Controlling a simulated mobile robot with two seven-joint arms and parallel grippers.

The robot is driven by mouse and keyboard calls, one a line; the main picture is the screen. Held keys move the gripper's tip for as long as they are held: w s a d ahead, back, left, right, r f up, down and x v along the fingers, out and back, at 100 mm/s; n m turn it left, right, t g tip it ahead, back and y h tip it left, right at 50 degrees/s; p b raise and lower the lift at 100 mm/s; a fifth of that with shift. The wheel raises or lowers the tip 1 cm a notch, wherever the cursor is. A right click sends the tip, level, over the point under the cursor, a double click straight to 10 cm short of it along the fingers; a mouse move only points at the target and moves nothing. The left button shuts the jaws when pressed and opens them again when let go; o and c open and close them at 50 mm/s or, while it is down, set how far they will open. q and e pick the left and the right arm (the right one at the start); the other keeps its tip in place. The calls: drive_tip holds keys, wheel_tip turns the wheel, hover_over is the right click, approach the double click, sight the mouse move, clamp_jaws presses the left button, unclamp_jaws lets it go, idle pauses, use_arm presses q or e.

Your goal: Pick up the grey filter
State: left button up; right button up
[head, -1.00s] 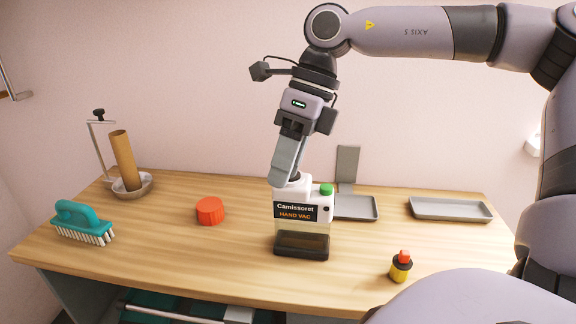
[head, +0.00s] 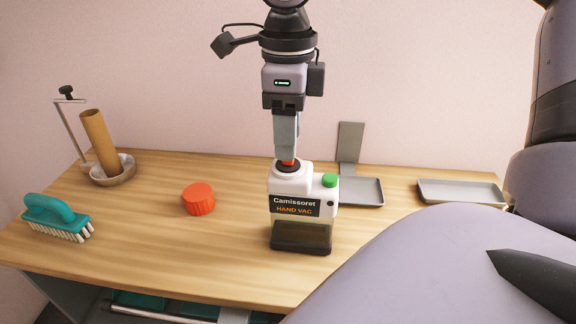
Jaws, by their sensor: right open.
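The white hand vac (head: 318,188) stands upright on the table, with a green cap, a black label and a dark clear bin at its base. A dark ring (head: 287,168) sits on its top, with a small red part (head: 288,162) at its middle. I cannot clearly make out a separate grey filter; it may be hidden. My right gripper (head: 287,157) points straight down just above the ring and red part. Its jaws are open, seen edge-on, and whether they touch anything is unclear. My left gripper is not in view.
A red lid (head: 199,199) and a teal brush (head: 57,218) lie to the left. A cardboard tube (head: 99,142) stands in a bowl (head: 126,170) behind them. Grey trays (head: 362,190) (head: 460,191) lie at the back right. My arm covers the front right.

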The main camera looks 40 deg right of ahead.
drive_tip(key=shift+f, duration=1.35)
clamp_jaws()
wheel_tip(320, 180, up, 20)
drive_tip(key=p, duration=0.1)
